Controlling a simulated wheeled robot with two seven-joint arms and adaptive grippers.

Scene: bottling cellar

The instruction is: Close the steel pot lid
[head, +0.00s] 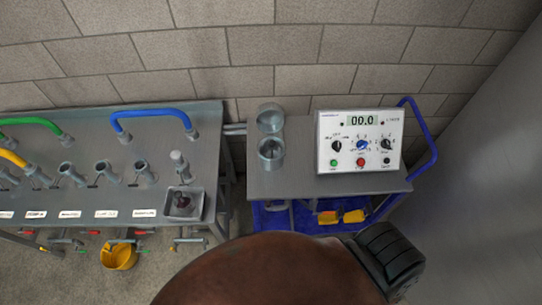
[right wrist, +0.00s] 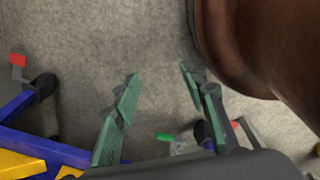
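The steel pot (head: 271,158) stands on the left part of the grey cart top. Its round steel lid (head: 270,117) is raised on the pot's far side, apart from the pot's open mouth. My right gripper (right wrist: 158,71) is open and empty in the right wrist view, with its green-padded fingers spread above the concrete floor. Neither pot nor lid shows in that view. No gripper shows in the head view, and my left gripper is out of sight.
A white control box (head: 360,142) with display and knobs stands right of the pot. The cart has a blue handle (head: 421,140). A grey bench (head: 105,128) with pipe fittings stands left, across a narrow gap. A yellow bucket (head: 118,256) is below it. A block wall is behind.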

